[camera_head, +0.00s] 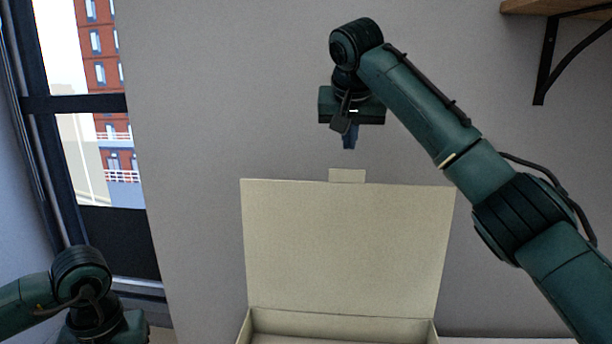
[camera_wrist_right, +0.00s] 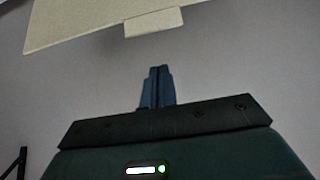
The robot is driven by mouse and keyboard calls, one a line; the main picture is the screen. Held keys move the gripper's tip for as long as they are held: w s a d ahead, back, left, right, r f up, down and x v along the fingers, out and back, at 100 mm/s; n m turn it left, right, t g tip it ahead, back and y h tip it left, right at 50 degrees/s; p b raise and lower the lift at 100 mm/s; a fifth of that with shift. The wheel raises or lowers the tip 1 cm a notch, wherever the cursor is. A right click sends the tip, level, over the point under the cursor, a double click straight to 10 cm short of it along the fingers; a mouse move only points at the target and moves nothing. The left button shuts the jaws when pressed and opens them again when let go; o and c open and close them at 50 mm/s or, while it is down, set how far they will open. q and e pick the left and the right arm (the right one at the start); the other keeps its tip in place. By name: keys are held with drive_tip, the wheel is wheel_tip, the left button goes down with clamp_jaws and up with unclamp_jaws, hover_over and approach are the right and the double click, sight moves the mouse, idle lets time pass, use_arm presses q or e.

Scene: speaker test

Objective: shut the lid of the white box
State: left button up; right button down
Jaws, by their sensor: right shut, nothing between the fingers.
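The white box (camera_head: 341,325) stands at the bottom middle of the head view, cut off by the lower edge. Its lid (camera_head: 345,245) is raised upright, with a small tab (camera_head: 347,176) on its top edge. My right gripper (camera_head: 349,143) is shut and empty, just above the tab and apart from it in the head view. In the right wrist view the shut fingers (camera_wrist_right: 157,86) point toward the lid (camera_wrist_right: 90,22) and its tab (camera_wrist_right: 154,22). My left arm shows at the lower left of the head view; its fingers are out of frame.
A window (camera_head: 100,130) with a dark frame is at the left. A wooden shelf (camera_head: 560,7) on a black bracket (camera_head: 549,60) is at the upper right. A plain grey wall (camera_head: 220,90) is behind the box. The space left of the lid looks free.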

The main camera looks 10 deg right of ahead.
drive_tip(key=shift+s+a+f+p, duration=0.1)
drive_tip(key=shift+f+p, duration=0.15)
drive_tip(key=shift+f, duration=0.45)
drive_tip(key=shift+s+f+p, duration=0.15)
drive_tip(key=shift+f+p, duration=0.1)
drive_tip(key=shift+f, duration=0.45)
drive_tip(key=shift+s+a+f+p, duration=0.1)
drive_tip(key=shift+f+p, duration=0.15)
drive_tip(key=shift+f, duration=0.45)
drive_tip(key=shift+d, duration=0.1)
